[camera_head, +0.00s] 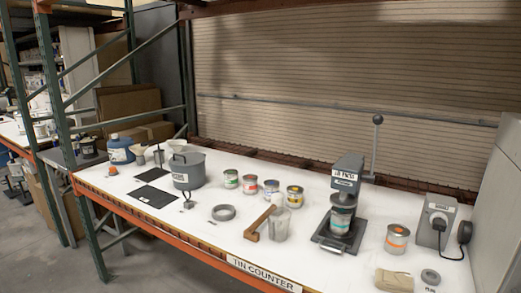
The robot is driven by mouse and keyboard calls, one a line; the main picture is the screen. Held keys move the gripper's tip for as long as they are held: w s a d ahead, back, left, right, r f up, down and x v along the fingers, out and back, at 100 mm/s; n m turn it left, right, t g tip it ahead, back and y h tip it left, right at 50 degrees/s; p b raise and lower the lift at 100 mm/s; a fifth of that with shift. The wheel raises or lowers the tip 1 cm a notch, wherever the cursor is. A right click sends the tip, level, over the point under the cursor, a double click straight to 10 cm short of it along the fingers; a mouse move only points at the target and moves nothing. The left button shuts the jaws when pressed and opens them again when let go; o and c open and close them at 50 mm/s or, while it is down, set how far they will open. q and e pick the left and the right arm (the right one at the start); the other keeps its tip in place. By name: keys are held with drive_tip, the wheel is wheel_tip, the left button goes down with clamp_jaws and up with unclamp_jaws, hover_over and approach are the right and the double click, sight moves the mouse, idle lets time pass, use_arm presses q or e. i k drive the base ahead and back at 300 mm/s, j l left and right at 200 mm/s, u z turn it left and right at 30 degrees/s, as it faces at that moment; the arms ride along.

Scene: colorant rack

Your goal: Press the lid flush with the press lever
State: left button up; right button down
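The grey tin press (349,171) stands on the right part of the white counter. Its press lever (375,146) stands upright at the press's right side, with a round grey knob at the top. A tin (342,215) with a dark and teal label stands upright on the press's dark base plate, under the head. The lid cannot be made out apart from the tin and press head, so I cannot tell whether it sits flush. Neither of my grippers is in view.
An orange-labelled tin (397,239) and a grey box with a dial (434,221) stand right of the press. A tan block (394,280) lies near the front edge.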

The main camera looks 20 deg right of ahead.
sight(378, 119)
drive_tip(key=z, duration=1.3)
